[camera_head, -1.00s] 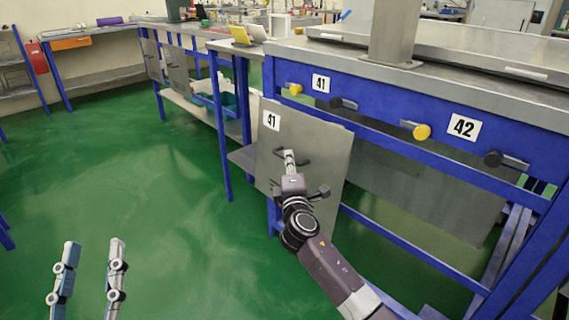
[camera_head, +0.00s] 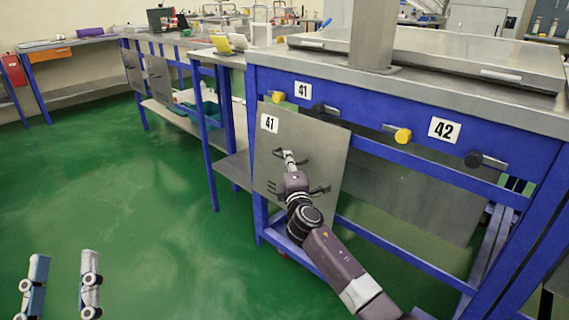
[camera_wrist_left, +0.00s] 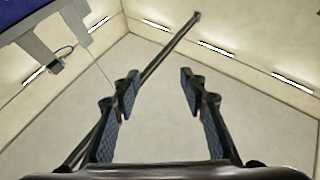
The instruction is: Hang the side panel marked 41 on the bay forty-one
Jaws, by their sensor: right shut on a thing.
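The grey side panel (camera_head: 315,150) has a white tag "41" at its upper left corner. My right gripper (camera_head: 288,163) is shut on the handle on its face and holds it upright at the front of the bay forty-one (camera_head: 350,94), which is marked by a "41" label on the blue beam. A yellow knob (camera_head: 278,96) and a black knob (camera_head: 319,108) are on that beam, just above the panel's top edge. Whether the panel touches the bay, I cannot tell. My left gripper (camera_head: 64,262) is open and empty over the green floor; its parted fingers also show in the left wrist view (camera_wrist_left: 160,88).
The neighbouring bay (camera_head: 500,140) has a "42" label, with a yellow knob and a black knob to its left and right. Another grey panel (camera_head: 410,195) hangs behind the frame. More benches stand further back. The green floor (camera_head: 120,180) at left is clear.

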